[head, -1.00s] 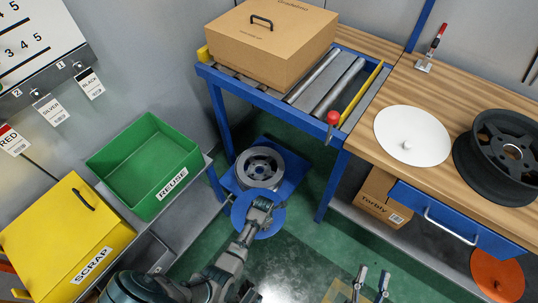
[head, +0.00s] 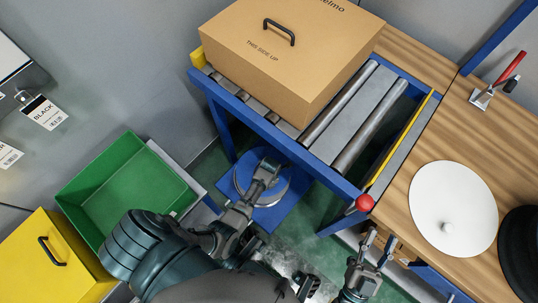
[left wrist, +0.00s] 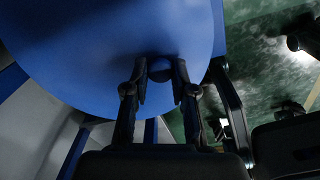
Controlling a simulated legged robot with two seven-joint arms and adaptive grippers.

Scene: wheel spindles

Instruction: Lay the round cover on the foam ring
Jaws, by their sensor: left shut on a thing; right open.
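My left gripper (head: 267,170) is shut on the small knob of a blue round cover (left wrist: 100,50). The cover fills the upper part of the left wrist view, its knob (left wrist: 160,72) between the two fingers. My right gripper (head: 378,243) is open and empty, by the workbench's left edge.
A conveyor (head: 345,120) carries a cardboard box (head: 290,60). A red knob (head: 364,202) sticks up at its corner. A white round cover (head: 450,205) and a black wheel (head: 522,250) lie on the wooden bench. Green (head: 125,185) and yellow (head: 70,260) bins stand left.

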